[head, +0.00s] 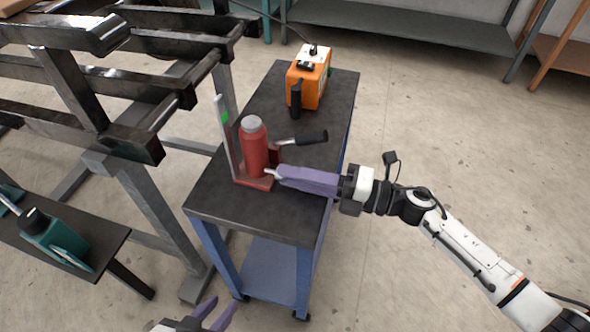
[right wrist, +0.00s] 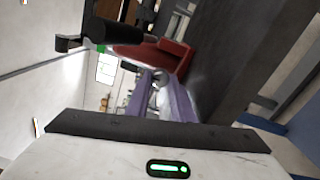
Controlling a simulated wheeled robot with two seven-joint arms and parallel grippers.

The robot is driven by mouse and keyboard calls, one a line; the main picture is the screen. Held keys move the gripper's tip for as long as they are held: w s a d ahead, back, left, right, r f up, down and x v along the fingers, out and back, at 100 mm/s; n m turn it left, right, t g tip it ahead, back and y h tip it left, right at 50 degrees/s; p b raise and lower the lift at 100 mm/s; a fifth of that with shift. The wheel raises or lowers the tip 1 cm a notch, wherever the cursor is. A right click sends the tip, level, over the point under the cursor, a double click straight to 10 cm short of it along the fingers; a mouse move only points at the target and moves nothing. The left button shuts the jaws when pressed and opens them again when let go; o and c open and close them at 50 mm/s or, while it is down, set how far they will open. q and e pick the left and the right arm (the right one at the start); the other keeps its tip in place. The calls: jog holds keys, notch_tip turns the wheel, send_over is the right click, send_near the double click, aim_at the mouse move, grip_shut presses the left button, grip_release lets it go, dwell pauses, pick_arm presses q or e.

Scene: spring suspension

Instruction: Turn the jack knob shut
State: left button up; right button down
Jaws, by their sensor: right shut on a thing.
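The red bottle jack (head: 255,148) stands upright on a black-topped cart (head: 215,205), with a grey cap on top and a black-gripped handle (head: 312,138) reaching to the right. My right gripper (head: 274,174) reaches in from the right at the foot of the jack. Its purple fingers are shut on the small pale jack knob (head: 270,171). In the right wrist view the knob (right wrist: 160,78) sits between the fingertips, partly hidden, in front of the red base (right wrist: 172,60). My left gripper (head: 217,314) is at the bottom edge, fingers apart and empty.
An orange-and-white device (head: 309,80) with a black handle stands at the back of the cart. A dark metal frame (head: 120,160) is close on the left. A teal container (head: 55,238) is on a low bench. The cart's front is clear.

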pick_arm(q)
jog(key=shift+w+r, duration=0.1)
jog(key=shift+r, duration=0.25)
pick_arm(e)
jog(key=shift+m, duration=0.5)
jog(key=c, duration=1.5)
grip_release()
jog(key=shift+c, duration=0.2)
jog(key=shift+f, duration=0.1)
jog(key=shift+d, duration=0.1)
jog(key=shift+d, duration=0.2)
jog(key=v, duration=0.6)
jog(key=shift+s+f+b, duration=0.1)
jog(key=shift+b, duration=0.2)
pick_arm(q)
jog(key=shift+s+d+f, duration=0.5)
jog(key=shift+d+f, duration=0.05)
jog(key=shift+d, duration=0.05)
pick_arm(e)
jog(key=shift+s+d+r, duration=0.2)
jog(key=shift+s+d, duration=0.05)
jog(key=shift+d, duration=0.5)
